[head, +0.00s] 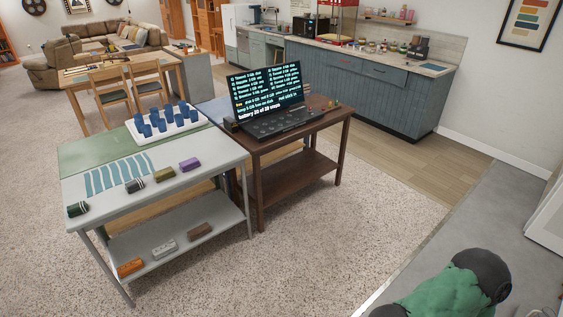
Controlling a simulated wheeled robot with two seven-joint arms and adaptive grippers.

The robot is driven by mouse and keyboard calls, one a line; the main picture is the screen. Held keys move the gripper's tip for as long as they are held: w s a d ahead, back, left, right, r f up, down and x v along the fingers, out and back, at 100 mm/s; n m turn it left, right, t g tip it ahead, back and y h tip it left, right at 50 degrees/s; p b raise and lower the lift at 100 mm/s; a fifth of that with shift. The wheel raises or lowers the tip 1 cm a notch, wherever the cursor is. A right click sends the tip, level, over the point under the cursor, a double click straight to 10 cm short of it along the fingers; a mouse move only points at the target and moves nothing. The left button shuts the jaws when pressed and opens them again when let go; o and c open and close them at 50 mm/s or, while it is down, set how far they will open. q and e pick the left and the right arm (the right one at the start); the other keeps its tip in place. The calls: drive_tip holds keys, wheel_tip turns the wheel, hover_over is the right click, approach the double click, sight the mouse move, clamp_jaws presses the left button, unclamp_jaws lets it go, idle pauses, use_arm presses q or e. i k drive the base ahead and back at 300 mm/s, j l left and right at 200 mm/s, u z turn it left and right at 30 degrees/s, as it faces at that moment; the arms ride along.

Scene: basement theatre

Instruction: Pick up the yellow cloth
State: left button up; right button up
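I cannot make out a yellow cloth for certain. Several small rolled or block-like items lie on the pale table (215,150): a dark green one (78,209), a dark grey one (135,185), an olive green one (164,174) and a purple one (190,164). On its lower shelf (185,258) lie an orange item (130,266), a light grey one (165,248) and a brown one (200,231). Neither of my grippers shows in the head view.
A white tray of blue cups (140,138) and teal strips (100,180) are on the pale table. A brown table (300,137) with a laptop (266,99) adjoins it. A green and black rounded object (455,290) is at bottom right. Carpet in front is clear.

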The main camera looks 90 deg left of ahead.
sight(167, 174)
drive_tip(key=u, duration=1.9)
drive_tip(key=l+u, duration=0.15)
drive_tip(key=u, duration=0.25)
drive_tip(key=l+u, duration=0.15)
drive_tip(key=u, duration=0.3)
drive_tip(key=l+u, duration=0.15)
drive_tip(key=u, duration=0.25)
drive_tip(key=l+u, duration=0.2)
drive_tip(key=u, duration=0.25)
drive_tip(key=l+u, duration=0.15)
drive_tip(key=u, duration=0.25)
